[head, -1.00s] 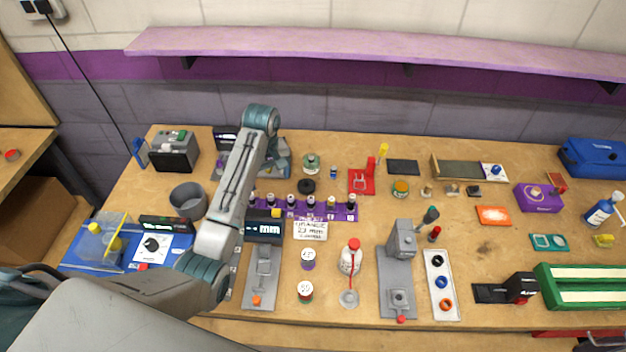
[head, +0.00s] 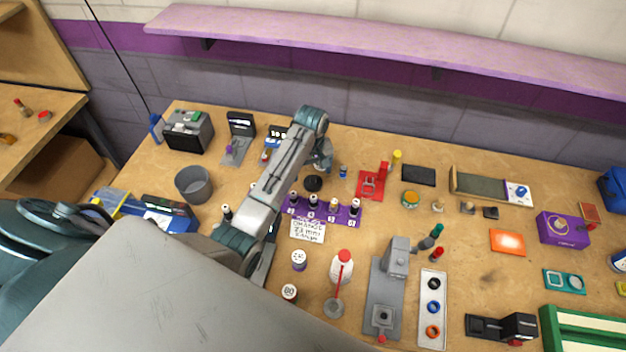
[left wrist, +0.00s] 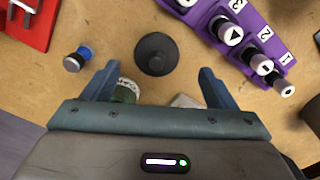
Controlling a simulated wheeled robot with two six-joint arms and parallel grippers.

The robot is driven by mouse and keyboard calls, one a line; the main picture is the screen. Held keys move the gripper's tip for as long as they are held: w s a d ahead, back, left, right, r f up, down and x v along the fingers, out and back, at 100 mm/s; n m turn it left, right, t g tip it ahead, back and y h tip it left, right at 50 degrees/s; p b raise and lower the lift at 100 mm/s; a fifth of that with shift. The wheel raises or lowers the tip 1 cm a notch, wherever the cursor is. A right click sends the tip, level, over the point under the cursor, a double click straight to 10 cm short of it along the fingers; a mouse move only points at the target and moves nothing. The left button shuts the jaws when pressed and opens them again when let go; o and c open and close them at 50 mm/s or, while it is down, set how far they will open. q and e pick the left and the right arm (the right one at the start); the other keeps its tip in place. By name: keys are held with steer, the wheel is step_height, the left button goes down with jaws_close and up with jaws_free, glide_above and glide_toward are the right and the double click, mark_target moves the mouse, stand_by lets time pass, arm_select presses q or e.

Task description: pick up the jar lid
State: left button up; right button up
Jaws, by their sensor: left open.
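The jar lid (head: 313,183) is a dark round disc with a knob, lying on the bench behind the purple numbered rack. In the left wrist view the lid (left wrist: 156,54) lies just beyond the fingertips, roughly centred between them. My left gripper (head: 323,165) is above the bench close to the lid; its open, empty fingers show in the left wrist view (left wrist: 157,78). A jar with a green and white label (left wrist: 126,90) is partly hidden by the left finger and the gripper body. My right gripper is not in view.
A grey cup (head: 194,184) stands to the left.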

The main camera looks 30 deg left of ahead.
mark_target(313, 178)
arm_select(q)
steer(key=f, duration=0.1)
steer(key=f+p, duration=0.1)
steer(key=f, duration=0.1)
steer(key=shift+w+d+f+p, duration=0.15)
steer(key=shift+w+p, duration=0.1)
steer(key=shift+p, duration=0.05)
steer(key=shift+f, duration=0.65)
steer(key=shift+c, duration=0.7)
steer(key=c, duration=0.7)
steer(key=shift+c, duration=1.1)
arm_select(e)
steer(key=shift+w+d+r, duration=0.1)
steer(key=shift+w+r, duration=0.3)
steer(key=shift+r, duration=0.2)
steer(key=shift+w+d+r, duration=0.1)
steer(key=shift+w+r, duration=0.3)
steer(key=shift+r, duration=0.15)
